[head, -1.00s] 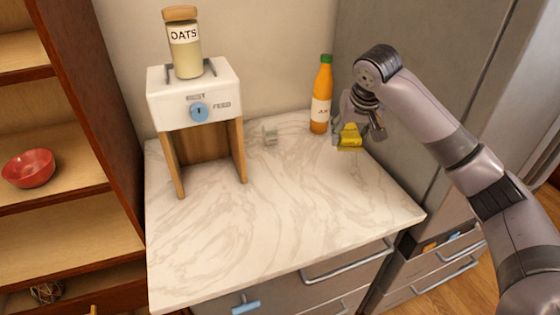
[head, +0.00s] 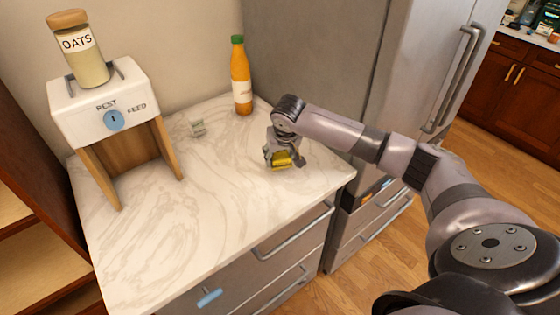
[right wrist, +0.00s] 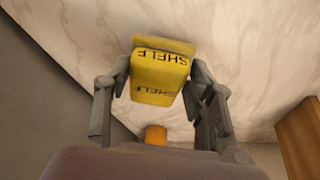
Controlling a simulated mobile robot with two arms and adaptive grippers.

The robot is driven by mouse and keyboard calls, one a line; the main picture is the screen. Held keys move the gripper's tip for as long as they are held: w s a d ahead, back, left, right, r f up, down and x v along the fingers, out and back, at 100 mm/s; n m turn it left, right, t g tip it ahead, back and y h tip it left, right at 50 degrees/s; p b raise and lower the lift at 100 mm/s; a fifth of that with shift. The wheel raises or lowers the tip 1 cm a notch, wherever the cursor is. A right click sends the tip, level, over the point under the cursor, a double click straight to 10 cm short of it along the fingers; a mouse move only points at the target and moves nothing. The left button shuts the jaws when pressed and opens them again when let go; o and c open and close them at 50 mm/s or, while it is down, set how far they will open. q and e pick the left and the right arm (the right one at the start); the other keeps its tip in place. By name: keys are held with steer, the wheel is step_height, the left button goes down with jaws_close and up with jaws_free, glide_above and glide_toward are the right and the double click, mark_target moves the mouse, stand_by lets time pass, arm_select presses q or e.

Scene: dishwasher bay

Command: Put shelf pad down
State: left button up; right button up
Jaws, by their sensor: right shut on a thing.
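The shelf pad (head: 281,161) is yellow. In the right wrist view the pad (right wrist: 160,78) shows the word SHELF on its faces and sits between the fingertips. My right gripper (head: 285,158) is shut on it, low at the right back part of the marble counter (head: 215,215). In the right wrist view the gripper (right wrist: 158,85) grips the pad from both sides. I cannot tell whether the pad touches the counter. My left gripper is not in view.
An orange bottle (head: 241,78) stands at the back, left of my right gripper. A white dispenser (head: 105,105) with an oats jar (head: 80,50) stands at the left. The front middle of the counter is clear.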

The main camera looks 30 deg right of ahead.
mark_target(281, 159)
step_height(281, 159, down, 3)
steer(key=shift+r, duration=0.2)
steer(key=shift+f, duration=0.3)
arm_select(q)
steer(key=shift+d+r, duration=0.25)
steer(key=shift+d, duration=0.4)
arm_select(e)
steer(key=o, duration=0.6)
steer(key=shift+f, duration=0.1)
steer(key=o, duration=0.5)
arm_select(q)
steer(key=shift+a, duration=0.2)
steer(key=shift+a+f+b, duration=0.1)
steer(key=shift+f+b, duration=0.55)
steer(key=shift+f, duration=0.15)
arm_select(e)
steer(key=v, duration=1.2)
